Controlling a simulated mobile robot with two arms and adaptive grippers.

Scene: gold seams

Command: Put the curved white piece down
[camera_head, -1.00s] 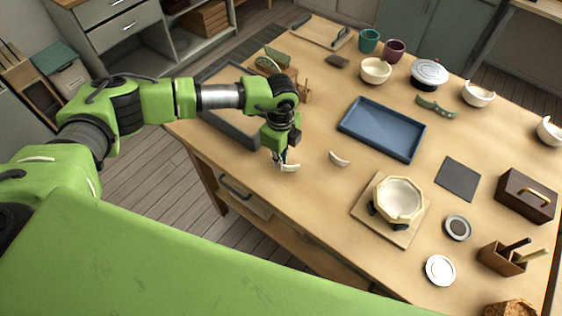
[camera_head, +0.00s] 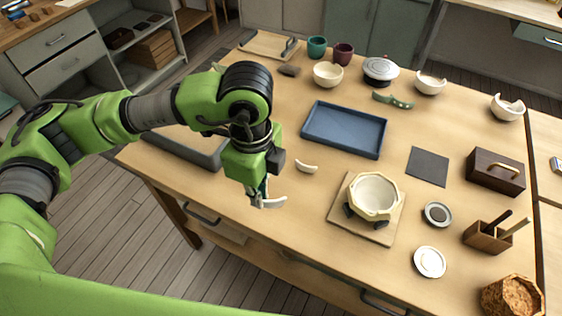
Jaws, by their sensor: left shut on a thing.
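My left gripper (camera_head: 257,194) is shut on a curved white piece (camera_head: 272,202), which sticks out to the right below the fingers. It shows over the front left part of the wooden table (camera_head: 290,225) and seems to be above the top; the exact gap I cannot tell. A second curved white piece (camera_head: 307,167) lies on the table, to the right of and behind the held one, apart from it. My right gripper is not in view.
A blue tray (camera_head: 345,130) lies behind the loose piece. A cream bowl (camera_head: 374,194) sits in a dark-footed holder on a wooden board (camera_head: 390,233) to the right. A dark grey tray (camera_head: 190,148) is partly hidden behind my arm. Bare tabletop lies between gripper and board.

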